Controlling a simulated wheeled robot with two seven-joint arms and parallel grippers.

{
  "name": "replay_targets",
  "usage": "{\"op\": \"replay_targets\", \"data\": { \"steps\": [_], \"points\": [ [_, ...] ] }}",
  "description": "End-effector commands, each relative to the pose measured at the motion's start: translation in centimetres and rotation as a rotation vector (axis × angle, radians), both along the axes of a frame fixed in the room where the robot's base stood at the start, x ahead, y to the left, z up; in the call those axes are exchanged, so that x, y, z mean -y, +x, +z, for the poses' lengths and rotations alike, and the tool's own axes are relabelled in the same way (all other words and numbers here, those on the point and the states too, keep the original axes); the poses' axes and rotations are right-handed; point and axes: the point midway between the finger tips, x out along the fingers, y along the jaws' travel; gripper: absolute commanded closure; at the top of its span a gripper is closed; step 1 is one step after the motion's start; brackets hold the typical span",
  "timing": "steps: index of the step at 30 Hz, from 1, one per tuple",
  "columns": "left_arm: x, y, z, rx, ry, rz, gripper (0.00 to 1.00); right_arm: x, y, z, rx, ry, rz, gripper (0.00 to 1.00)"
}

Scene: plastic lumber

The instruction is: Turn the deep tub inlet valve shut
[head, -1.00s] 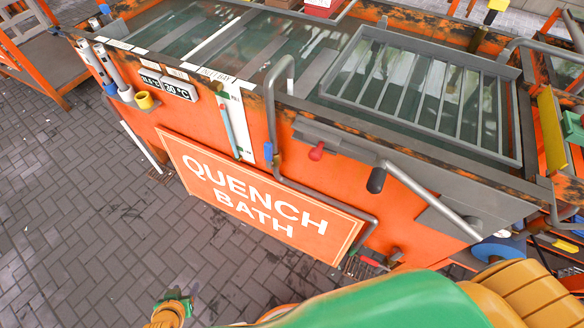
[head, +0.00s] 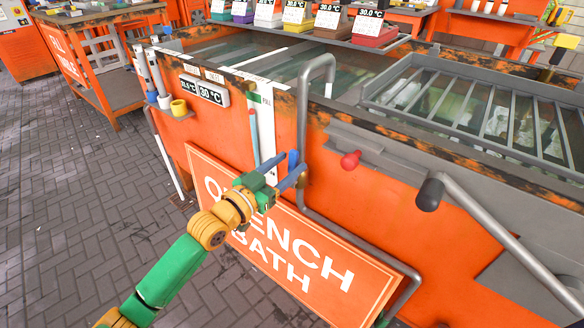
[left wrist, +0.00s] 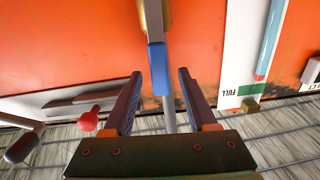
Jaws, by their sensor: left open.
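The inlet valve has a blue lever (head: 293,160) on a grey pipe (head: 302,115) that hooks over the rim of the orange quench bath (head: 370,205). My left gripper (head: 283,170) is at the lever, its fingers open. In the left wrist view the blue lever (left wrist: 157,70) stands between the two dark fingers (left wrist: 158,98), with visible gaps on both sides. A brass-coloured part (left wrist: 153,18) shows at the lever's upper end, with the pipe behind. My right gripper is out of view.
A red knob (head: 350,160) and a black-ended grey bar (head: 430,195) stick out to the right of the pipe. A level gauge (head: 254,128) is just left of it. The QUENCH BATH sign (head: 335,262) lies behind my arm. Paved floor at left is clear.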

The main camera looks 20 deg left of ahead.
Motion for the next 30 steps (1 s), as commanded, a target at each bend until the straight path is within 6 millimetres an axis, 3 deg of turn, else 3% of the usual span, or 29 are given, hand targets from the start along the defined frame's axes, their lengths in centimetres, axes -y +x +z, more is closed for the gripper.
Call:
{"op": "replay_targets", "data": {
  "steps": [10, 15, 17, 30],
  "points": [
    [0.3, 0.77, -0.03, -0.002, 0.001, 0.0, 0.43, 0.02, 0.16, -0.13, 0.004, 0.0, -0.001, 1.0],
    [0.29, 0.77, -0.03, -0.001, 0.0, 0.0, 0.88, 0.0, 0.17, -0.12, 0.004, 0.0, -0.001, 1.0],
    [0.28, 0.76, -0.04, -0.001, 0.0, 0.0, 1.0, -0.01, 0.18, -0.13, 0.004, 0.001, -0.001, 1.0],
    [0.29, 0.75, -0.05, -0.002, 0.001, 0.0, 1.0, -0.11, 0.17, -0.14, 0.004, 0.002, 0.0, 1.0]
  ]
}}
